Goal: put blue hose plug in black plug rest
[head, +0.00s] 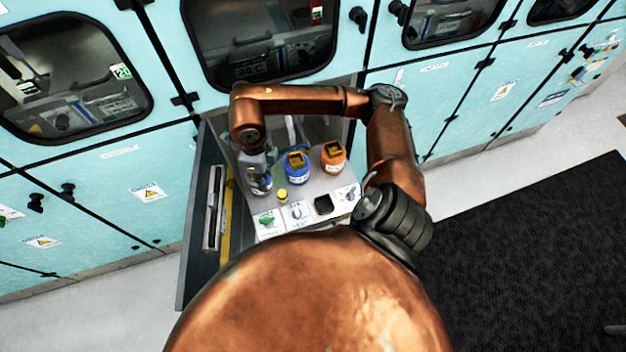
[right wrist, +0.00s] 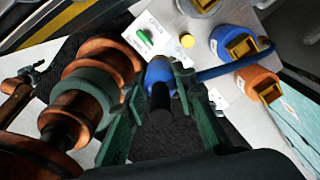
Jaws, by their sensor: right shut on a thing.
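The blue hose plug (right wrist: 158,76), with a black tip, sits between the green fingers of my right gripper (right wrist: 162,92) in the right wrist view. The gripper is shut on it. A blue hose runs from the plug to the blue container (right wrist: 232,42). In the head view my right gripper (head: 260,182) is above the left side of the worktop, and the plug is hard to make out there. The black plug rest (head: 323,205) is a dark square at the front of the worktop, right of the gripper and apart from it. My left gripper is not in view.
An orange container (head: 333,158) stands right of the blue one. A small yellow cap (head: 282,195) and a green switch (head: 267,220) are on the worktop (head: 303,192). An open door (head: 205,225) bounds the left side. Teal cabinets (head: 440,95) stand behind.

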